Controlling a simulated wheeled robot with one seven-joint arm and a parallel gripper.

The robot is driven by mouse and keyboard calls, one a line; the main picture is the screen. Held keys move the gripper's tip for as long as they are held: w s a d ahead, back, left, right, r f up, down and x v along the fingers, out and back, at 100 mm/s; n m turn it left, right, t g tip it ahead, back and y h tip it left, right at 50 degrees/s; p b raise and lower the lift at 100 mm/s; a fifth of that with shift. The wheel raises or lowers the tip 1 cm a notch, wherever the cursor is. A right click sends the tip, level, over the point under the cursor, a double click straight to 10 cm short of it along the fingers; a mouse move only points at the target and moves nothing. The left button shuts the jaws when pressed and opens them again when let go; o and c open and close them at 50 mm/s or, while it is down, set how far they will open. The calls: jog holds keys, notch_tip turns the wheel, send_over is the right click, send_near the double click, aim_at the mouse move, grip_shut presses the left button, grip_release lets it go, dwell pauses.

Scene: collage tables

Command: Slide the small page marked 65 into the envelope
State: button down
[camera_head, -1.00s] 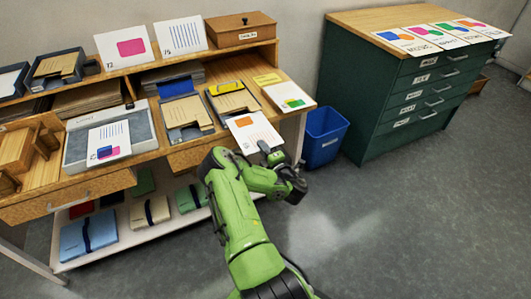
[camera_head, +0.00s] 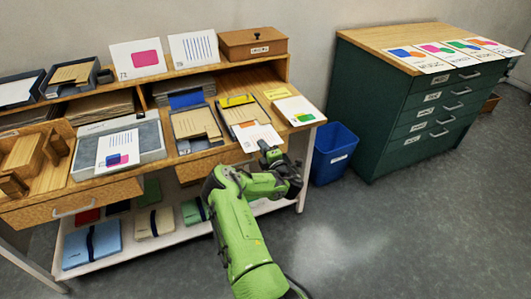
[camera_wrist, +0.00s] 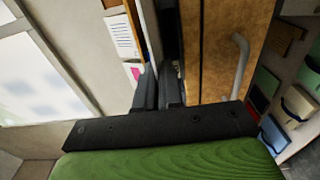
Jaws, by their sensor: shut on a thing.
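A white page with an orange patch (camera_head: 258,137) is held in my gripper (camera_head: 267,150) at the front edge of the desk. Its number is too small to read. My gripper is shut on the page's near edge; in the wrist view its dark fingers (camera_wrist: 171,92) are close together, and I cannot clearly make out the page there. A second tan envelope (camera_head: 196,122) lies in a tray to the left. I cannot tell whether the page touches either the tray or the envelope.
A page with a green and yellow patch (camera_head: 299,112) lies at the desk's right end. A grey tray (camera_head: 150,138) with a pink-and-blue page stands left. A blue bin (camera_head: 333,155) and green cabinet (camera_head: 400,100) stand right. Floor in front is clear.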

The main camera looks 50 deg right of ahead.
aim_at(251, 127)
jog(key=shift+b+x, duration=1.25)
jog(key=shift+x, duration=2.8)
jog(key=b+x, duration=0.2)
jog(key=x, duration=0.1)
jog(key=shift+d+f, duration=0.1)
jog(key=shift+d, duration=0.2)
jog(key=shift+b+x, duration=0.8)
jog(key=shift+b, duration=0.05)
jog(key=c, duration=1.2)
grip_release()
jog(key=p+v, duration=0.5)
jog(key=v, duration=1)
jog(key=shift+s+a, duration=0.2)
jog(key=shift+s, duration=0.15)
